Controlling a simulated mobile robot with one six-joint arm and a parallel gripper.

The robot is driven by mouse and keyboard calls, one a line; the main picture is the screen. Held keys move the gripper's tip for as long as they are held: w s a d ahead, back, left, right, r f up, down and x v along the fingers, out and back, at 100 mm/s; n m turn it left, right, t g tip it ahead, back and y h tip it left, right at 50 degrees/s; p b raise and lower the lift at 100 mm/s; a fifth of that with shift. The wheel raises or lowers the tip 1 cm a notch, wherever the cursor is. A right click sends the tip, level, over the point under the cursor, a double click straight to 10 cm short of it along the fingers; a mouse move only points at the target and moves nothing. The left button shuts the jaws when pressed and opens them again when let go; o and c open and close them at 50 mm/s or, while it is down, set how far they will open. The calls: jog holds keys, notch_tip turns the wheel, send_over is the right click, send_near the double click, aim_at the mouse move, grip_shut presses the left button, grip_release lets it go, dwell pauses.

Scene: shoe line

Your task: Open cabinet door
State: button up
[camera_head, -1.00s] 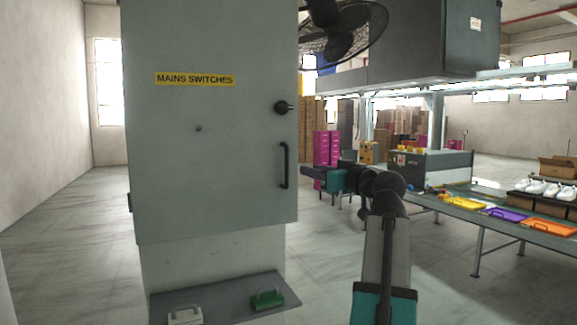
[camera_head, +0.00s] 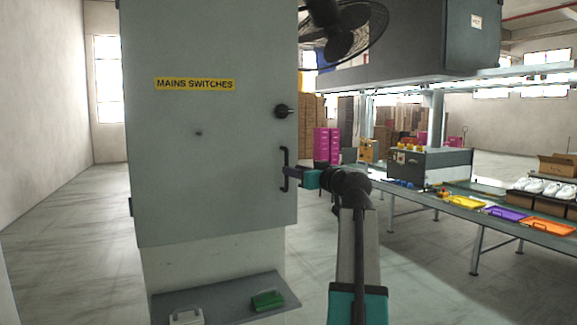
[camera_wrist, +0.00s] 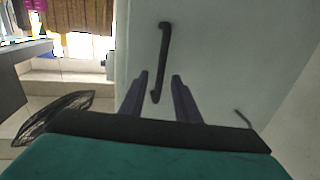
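The grey cabinet door (camera_head: 210,170) labelled "MAINS SWITCHES" is closed. A black vertical bar handle (camera_head: 285,169) is near its right edge, with a dark round knob (camera_head: 282,111) above it. My gripper (camera_head: 288,171) is at the handle in the head view, pointing toward the door. In the wrist view the handle (camera_wrist: 163,50) runs up from between the two dark fingers of my gripper (camera_wrist: 160,80). The fingers are apart, one on each side of the handle's lower part. I cannot tell whether either finger touches it.
A shelf (camera_head: 215,297) below the cabinet holds a white and a green handled item. A fan (camera_head: 338,30) is at the upper right of the cabinet. A conveyor table (camera_head: 480,212) with colored trays and shoes stands at right. Floor left of the cabinet is clear.

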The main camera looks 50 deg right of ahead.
aim_at(287, 187)
jog(key=shift+w+d+p, duration=0.25)
jog(key=shift+w+p, duration=0.1)
jog(key=shift+w, duration=0.85)
jog(key=shift+w+d+p, duration=0.2)
jog(key=shift+w+p, duration=0.1)
jog(key=shift+w, duration=0.9)
